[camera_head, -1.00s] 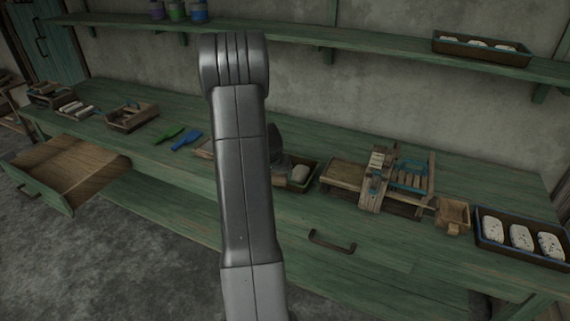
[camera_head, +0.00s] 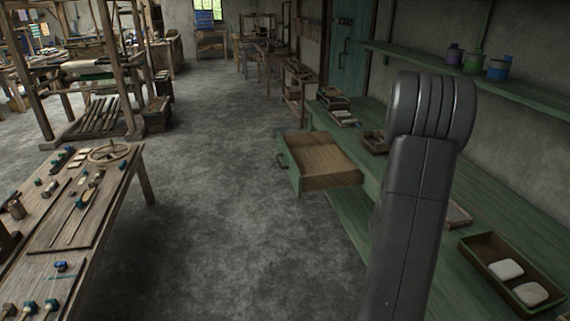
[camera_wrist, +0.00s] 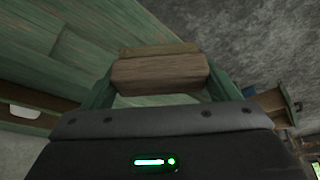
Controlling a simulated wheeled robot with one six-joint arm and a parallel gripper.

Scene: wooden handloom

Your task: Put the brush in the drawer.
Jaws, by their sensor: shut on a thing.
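In the wrist view my gripper (camera_wrist: 160,85) is shut on a brown wooden block with a paler strip along its far edge, which I take as the brush (camera_wrist: 160,72). It spans between the two greenish fingers. Its underside is hidden. In the head view my raised forearm hides the gripper and the brush. The drawer (camera_head: 322,164) is pulled open from the green workbench (camera_head: 490,218), left of my arm. Its wooden inside looks empty, and its green front has a dark handle. The wrist view does not clearly show the drawer.
A tray with pale blocks (camera_head: 480,251) stands on the bench at lower right. Small wooden boxes (camera_head: 333,99) stand at its far end. A shelf (camera_head: 440,68) with jars runs above. A cluttered table (camera_head: 80,200) is at left; the floor (camera_head: 225,200) between is clear.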

